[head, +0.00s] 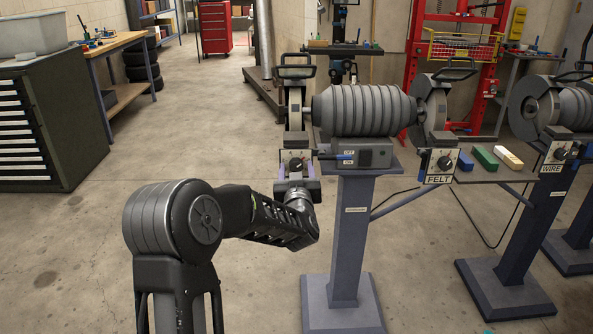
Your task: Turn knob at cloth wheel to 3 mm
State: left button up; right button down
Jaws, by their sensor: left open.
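A grinder with a ribbed grey motor (365,109) stands on a grey pedestal. Its left wheel (295,105) has a small control plate below it with a dark knob (296,164). The plate's lower part, where a name would be, is hidden behind my gripper, and the scale is too small to read. My left gripper (298,175) is open, with one finger on each side of the knob plate in this view. I cannot tell whether it touches the knob. The right wheel (432,105) has its own knob plate marked FELT (439,180). My right gripper is not in view.
Blue, green and cream bars lie on a shelf (490,173) at the right. Another grinder, marked WIRE (553,168), stands beyond it. A dark drawer cabinet (80,120) and a wooden bench (120,43) are at the left. The floor between is clear.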

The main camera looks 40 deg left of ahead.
pick_arm(q)
jog(key=shift+c, duration=0.3)
grip_shut()
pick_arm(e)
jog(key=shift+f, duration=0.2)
